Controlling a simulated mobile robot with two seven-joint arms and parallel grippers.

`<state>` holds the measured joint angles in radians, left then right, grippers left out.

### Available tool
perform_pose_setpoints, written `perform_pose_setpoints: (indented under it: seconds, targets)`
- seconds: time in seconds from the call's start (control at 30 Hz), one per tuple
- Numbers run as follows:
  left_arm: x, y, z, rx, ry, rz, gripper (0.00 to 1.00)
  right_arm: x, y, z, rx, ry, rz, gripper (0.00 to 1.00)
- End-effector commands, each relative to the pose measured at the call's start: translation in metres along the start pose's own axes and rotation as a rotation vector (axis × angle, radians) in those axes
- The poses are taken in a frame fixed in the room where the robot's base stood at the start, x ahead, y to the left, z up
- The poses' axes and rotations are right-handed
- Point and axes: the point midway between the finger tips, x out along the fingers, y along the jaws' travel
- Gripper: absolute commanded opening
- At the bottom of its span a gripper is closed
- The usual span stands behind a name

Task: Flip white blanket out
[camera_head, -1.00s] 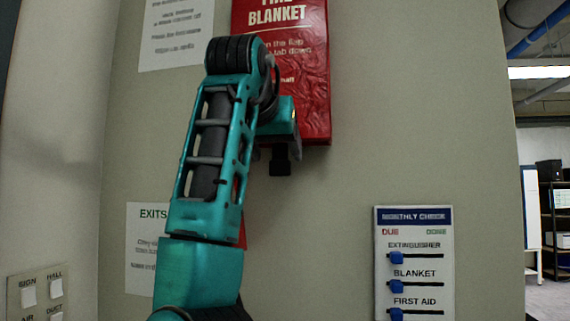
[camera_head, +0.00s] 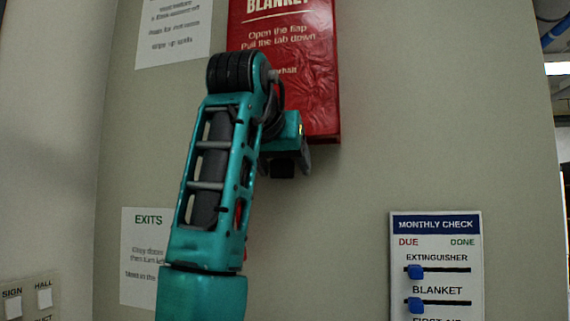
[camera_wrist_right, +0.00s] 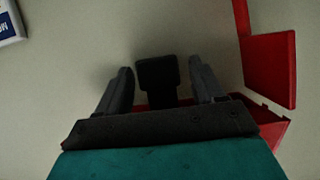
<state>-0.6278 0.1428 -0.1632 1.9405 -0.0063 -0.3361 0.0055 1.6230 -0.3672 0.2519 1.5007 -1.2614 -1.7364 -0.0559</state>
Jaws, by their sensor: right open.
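No white blanket shows in either view. A red fire blanket case (camera_head: 318,90) hangs on the wall at the top of the head view, its left part hidden behind my right arm. My right gripper (camera_head: 287,165) is at the case's lower edge. In the right wrist view the gripper's two dark fingers (camera_wrist_right: 160,85) are spread apart, with a dark block (camera_wrist_right: 157,72) between them; I cannot tell what it is or whether they touch it. A red panel (camera_wrist_right: 268,70) stands to the right of the fingers, and more red shows behind the gripper's base. My left gripper is out of view.
A monthly check board (camera_head: 437,265) with blue sliders is on the wall at the lower right. An EXITS notice (camera_head: 142,255) is behind my arm at left. A label panel (camera_head: 28,300) is at the lower left. The wall between case and board is bare.

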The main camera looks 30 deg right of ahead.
Motion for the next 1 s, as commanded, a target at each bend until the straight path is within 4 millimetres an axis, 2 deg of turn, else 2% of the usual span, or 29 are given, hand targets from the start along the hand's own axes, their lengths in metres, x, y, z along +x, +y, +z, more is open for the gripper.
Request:
perform_pose_setpoints:
  seconds: [0.27,0.9,1.0]
  targets:
    - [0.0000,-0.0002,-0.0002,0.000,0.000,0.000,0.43,-0.0002,-0.0002,0.0002,0.000,0.000,0.000,0.67]
    - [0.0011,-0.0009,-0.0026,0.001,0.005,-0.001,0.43,-0.0003,0.0000,-0.0003,0.000,0.001,0.000,0.06]
    - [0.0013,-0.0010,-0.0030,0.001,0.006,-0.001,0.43,-0.0003,0.0000,-0.0004,0.000,0.001,0.000,0.00]
